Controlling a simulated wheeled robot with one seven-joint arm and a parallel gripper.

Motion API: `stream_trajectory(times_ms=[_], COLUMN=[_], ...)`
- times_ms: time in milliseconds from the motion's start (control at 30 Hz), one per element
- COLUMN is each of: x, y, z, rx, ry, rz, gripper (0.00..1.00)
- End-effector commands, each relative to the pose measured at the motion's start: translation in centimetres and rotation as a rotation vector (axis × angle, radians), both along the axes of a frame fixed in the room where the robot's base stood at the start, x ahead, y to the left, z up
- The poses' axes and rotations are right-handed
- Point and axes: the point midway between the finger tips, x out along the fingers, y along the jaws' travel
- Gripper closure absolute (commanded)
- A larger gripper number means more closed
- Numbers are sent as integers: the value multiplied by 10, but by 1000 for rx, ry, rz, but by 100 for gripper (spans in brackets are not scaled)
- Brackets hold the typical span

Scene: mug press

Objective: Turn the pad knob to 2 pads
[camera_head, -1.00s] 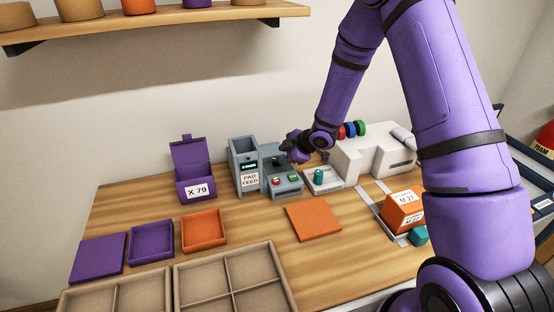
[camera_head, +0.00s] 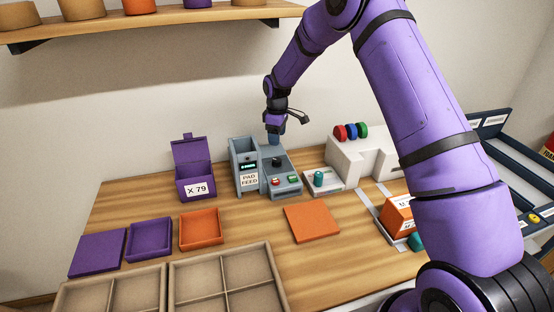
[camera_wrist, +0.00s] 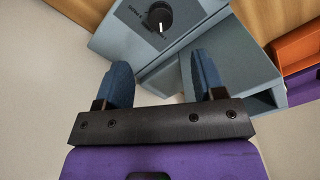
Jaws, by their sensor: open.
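The pad feed machine (camera_head: 247,172) stands against the back wall. Its lower grey-blue part carries a black pad knob (camera_head: 277,162).
A red and a green button (camera_head: 284,180) sit on the machine's front. A purple box (camera_head: 195,190) marked X 79 stands left, a white machine (camera_head: 352,155) with coloured discs right. An orange pad (camera_head: 312,223) and divided trays (camera_head: 222,285) lie in front.

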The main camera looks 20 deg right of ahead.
Motion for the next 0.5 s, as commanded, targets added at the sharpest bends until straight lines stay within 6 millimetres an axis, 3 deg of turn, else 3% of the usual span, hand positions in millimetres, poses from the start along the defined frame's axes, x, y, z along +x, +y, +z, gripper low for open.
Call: stream_trajectory(times_ms=[167,500], x=[-1,-1], y=[0,1], z=[-16,-75], rx=[1,0], ry=[7,6], rz=[-1,0], gripper=[37,37])
